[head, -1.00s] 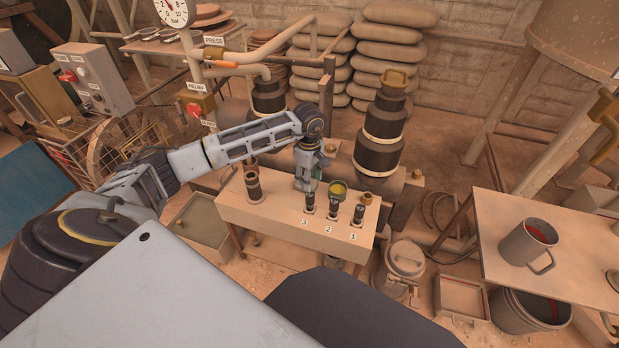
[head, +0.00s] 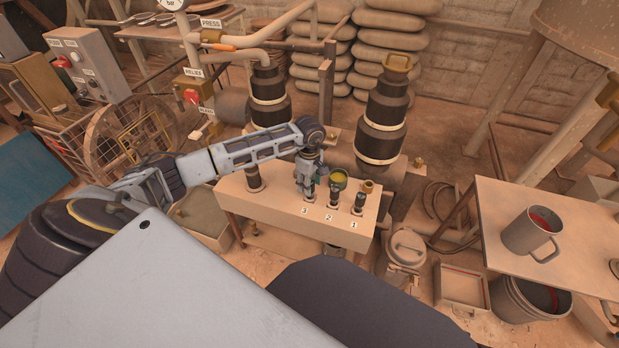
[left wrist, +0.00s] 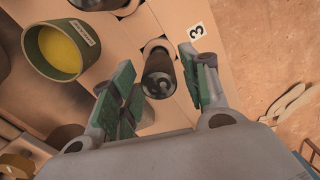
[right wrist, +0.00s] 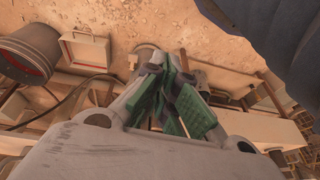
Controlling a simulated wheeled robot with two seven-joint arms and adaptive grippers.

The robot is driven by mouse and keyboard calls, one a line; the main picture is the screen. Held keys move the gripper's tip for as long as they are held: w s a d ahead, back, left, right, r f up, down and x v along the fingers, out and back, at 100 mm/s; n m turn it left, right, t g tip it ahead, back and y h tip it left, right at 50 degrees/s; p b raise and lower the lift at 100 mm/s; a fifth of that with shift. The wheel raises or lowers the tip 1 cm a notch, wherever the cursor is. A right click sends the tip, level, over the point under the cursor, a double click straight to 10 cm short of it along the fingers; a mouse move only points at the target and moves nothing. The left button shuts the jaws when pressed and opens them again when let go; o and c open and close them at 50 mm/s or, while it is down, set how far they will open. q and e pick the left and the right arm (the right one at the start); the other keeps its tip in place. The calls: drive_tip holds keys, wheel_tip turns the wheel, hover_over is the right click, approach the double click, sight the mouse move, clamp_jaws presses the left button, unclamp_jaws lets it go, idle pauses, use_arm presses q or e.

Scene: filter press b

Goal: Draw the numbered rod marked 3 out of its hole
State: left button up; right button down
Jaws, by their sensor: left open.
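The bench (head: 270,207) has holes labelled 3, 2 and 1 along its front edge. Rod 3 (left wrist: 160,84) stands in its hole, a dark cylinder with a 3 on its top, in the left wrist view. My left gripper (left wrist: 157,68) is open, with one green-padded finger on each side of the rod and gaps showing between. In the head view my left gripper (head: 308,188) comes down over rod 3 and hides most of it. Rod 2 (head: 334,197) and rod 1 (head: 359,203) stand to its right. My right gripper (right wrist: 170,95) looks shut and empty, away from the rods.
A green cup of yellow stuff (head: 338,179) stands behind rod 2, close to my left gripper. A brass fitting (head: 368,186) sits behind rod 1. A dark post (head: 253,178) stands at the bench's left. A side table (head: 500,200) with a mug (head: 531,232) is at right.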

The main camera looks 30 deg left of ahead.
sight(310, 198)
use_arm(q)
drive_tip(key=shift+f+b, duration=0.55)
drive_tip(key=shift+f, duration=1.95)
clamp_jaws()
